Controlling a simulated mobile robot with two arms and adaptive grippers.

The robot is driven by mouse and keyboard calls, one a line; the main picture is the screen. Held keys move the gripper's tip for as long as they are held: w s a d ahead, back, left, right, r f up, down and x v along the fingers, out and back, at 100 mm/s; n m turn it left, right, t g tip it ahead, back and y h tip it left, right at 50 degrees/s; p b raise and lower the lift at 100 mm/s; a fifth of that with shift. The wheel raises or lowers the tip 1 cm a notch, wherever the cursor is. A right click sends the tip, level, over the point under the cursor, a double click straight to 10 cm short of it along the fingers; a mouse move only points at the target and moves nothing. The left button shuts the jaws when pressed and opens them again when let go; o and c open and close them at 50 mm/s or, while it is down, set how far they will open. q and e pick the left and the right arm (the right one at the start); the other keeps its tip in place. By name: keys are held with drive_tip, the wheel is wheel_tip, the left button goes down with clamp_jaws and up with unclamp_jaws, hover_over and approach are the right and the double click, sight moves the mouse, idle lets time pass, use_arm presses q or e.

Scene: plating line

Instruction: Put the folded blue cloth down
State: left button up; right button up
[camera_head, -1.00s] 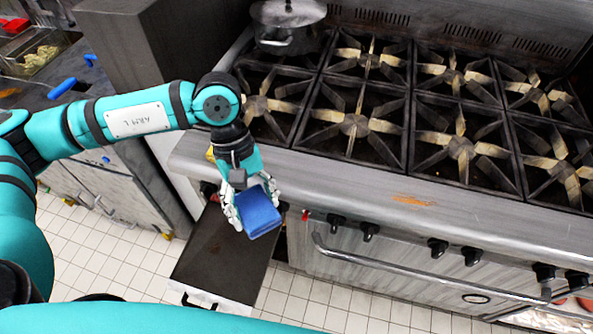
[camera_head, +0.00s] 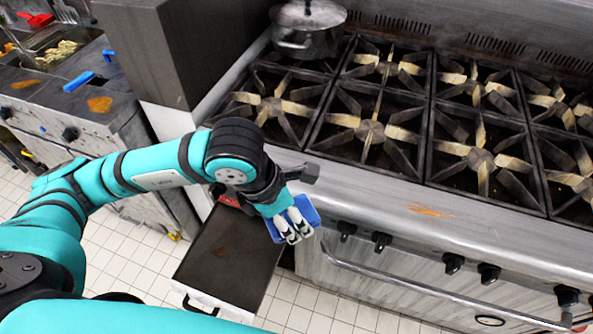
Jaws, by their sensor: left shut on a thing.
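The folded blue cloth (camera_head: 309,213) shows as a small blue block at the front edge of the stove. My left gripper (camera_head: 293,226) is shut on it, with its pale fingers across the near side of the cloth. The fingers and wrist hide part of the cloth. The cloth is in front of the stove's front rail, near the right edge of a dark flat tray-like surface (camera_head: 225,250). I cannot tell whether the cloth touches anything below. My right gripper is not in view.
The stove (camera_head: 440,220) with several black burner grates fills the right side. A lidded metal pot (camera_head: 307,30) stands at its back left corner. Knobs and a long handle line its front. A counter with blue-handled items (camera_head: 80,82) is at left. White floor tiles show below.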

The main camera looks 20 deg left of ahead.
use_arm(q)
drive_tip(key=p, duration=0.5)
hover_over(296, 166)
drive_tip(key=s, duration=0.3)
drive_tip(key=shift+w+d+f, duration=0.15)
drive_tip(key=shift+d+f, duration=0.25)
drive_tip(key=shift+f, duration=0.2)
drive_tip(key=shift+w+f, duration=0.15)
drive_tip(key=shift+w, duration=0.05)
wheel_tip(296, 166, down, 3)
drive_tip(key=shift+r+p, duration=0.1)
drive_tip(key=shift+p, duration=0.65)
drive_tip(key=shift+f, duration=0.35)
drive_tip(key=o, duration=1.1)
drive_tip(key=shift+f, duration=0.15)
drive_tip(key=shift+c, duration=0.2)
drive_tip(key=o, duration=0.5)
